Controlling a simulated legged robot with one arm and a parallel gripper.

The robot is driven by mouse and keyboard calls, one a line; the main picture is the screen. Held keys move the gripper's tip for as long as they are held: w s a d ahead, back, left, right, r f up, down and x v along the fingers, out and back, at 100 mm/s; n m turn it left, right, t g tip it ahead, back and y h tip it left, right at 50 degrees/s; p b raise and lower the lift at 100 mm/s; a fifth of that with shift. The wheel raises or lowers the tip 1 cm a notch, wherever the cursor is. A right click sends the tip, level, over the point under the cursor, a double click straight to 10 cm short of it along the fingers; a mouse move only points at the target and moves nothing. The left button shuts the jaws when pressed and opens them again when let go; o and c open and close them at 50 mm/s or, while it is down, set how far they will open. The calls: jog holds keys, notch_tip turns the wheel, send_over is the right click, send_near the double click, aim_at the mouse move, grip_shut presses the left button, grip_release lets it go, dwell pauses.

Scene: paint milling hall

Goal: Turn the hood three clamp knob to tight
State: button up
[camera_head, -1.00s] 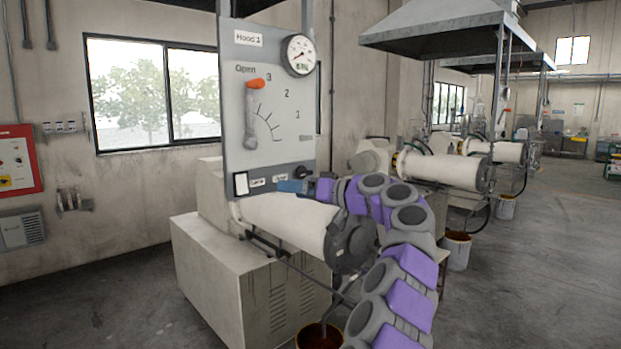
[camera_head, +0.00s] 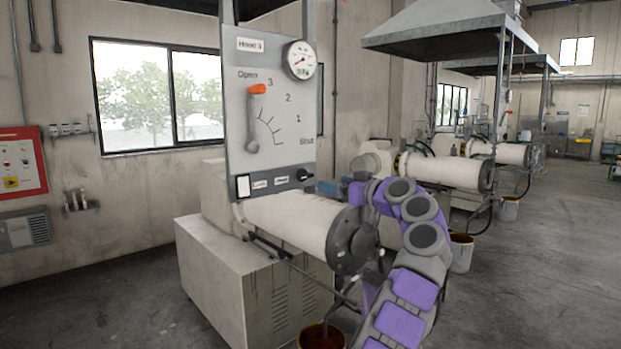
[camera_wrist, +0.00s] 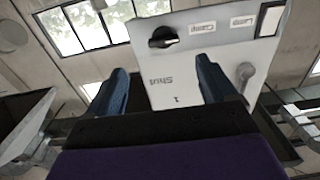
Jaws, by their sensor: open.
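The clamp knob (camera_head: 305,175) is a small black knob at the lower right of the grey hood panel (camera_head: 270,110). My gripper (camera_head: 328,187) has blue fingers, just right of and below the knob in the head view. In the wrist view my gripper (camera_wrist: 161,66) is open and empty, with the knob beyond the fingertips, apart from them.
An orange-tipped lever (camera_head: 256,90) points up near Open. A round gauge (camera_head: 300,60) and a white switch (camera_head: 242,187) are also on the panel. A white mill cylinder (camera_head: 295,220) lies below, close to my arm. Open floor (camera_head: 540,270) lies right.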

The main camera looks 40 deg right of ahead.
aim_at(308, 177)
jog(key=w+p, duration=0.1)
jog(key=w, duration=0.2)
jog(key=w+p, duration=0.1)
jog(key=w, duration=0.2)
jog(key=w+a, duration=0.1)
jog(key=w, duration=0.2)
jog(key=shift+w+r+p, duration=0.15)
jog(key=shift+w+p, duration=0.2)
jog(key=shift+p, duration=0.05)
jog(key=shift+w+a, duration=0.1)
jog(key=shift+w, duration=0.6)
jog(key=shift+c, duration=0.4)
jog(key=c, duration=1)
